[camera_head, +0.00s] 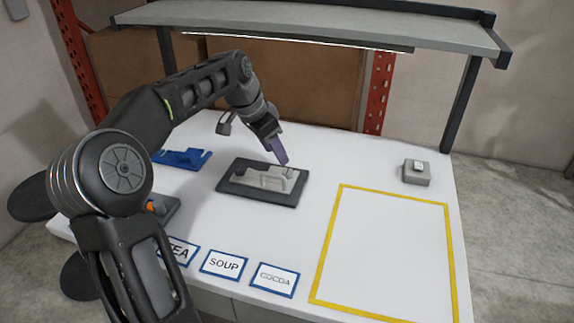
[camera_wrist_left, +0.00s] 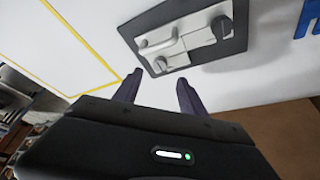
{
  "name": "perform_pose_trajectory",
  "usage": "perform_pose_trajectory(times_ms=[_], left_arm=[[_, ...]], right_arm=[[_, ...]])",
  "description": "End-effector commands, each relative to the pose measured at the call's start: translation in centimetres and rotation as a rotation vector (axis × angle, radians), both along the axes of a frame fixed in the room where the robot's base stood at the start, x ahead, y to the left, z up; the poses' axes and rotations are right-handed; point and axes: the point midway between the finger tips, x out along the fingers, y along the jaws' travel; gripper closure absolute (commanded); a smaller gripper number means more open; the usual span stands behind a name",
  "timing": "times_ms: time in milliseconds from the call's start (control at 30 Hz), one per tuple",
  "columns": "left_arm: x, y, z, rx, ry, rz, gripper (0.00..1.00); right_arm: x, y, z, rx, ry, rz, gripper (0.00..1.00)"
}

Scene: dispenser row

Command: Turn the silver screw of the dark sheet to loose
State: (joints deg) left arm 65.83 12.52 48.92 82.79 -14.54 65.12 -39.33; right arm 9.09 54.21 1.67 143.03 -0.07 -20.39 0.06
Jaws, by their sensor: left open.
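The dark sheet (camera_head: 229,188) lies on the white table and carries pale silver-grey fittings (camera_head: 265,178). I cannot tell which part is the silver screw. My left gripper (camera_head: 282,160) points down at the far right part of the sheet in the head view. Its two purple fingers (camera_wrist_left: 160,78) are apart with nothing between them, beside the sheet's edge. My right gripper is not in view.
A blue part (camera_head: 184,158) lies left of the sheet. A grey block with a white top (camera_head: 416,175) stands at the right. A yellow outline (camera_head: 329,243) encloses bare table. TEA, SOUP (camera_head: 223,264) and COCOA (camera_head: 274,280) labels line the front. A shelf (camera_head: 320,27) overhangs the back.

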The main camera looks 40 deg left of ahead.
Motion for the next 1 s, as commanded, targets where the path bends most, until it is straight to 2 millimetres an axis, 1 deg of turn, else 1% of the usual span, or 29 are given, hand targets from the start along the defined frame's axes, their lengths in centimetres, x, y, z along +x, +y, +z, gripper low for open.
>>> perform_pose_trajectory(times_ms=[133, 233, 367, 500, 633, 767, 1000], left_arm=[[0.2, -0.1, -0.4, -0.002, 0.001, 0.000, 0.51], [0.5, -0.2, -1.3, -0.001, 0.002, -0.001, 0.51], [1.1, -0.5, -3.0, -0.003, 0.001, -0.002, 0.51], [1.9, -0.8, -5.1, -0.004, 0.001, -0.003, 0.51], [2.5, -0.9, -6.5, -0.003, 0.001, 0.000, 0.51], [2.8, -1.0, -7.2, -0.001, 0.000, 0.000, 0.51], [2.9, -1.0, -7.3, 0.000, -0.001, 0.000, 0.51]], right_arm=[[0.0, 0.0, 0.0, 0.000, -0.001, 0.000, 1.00], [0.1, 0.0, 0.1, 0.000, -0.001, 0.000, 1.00], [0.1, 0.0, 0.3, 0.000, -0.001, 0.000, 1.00], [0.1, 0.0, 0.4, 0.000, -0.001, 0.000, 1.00], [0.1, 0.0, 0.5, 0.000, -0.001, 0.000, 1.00], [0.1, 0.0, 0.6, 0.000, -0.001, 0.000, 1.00], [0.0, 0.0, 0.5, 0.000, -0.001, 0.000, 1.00]])
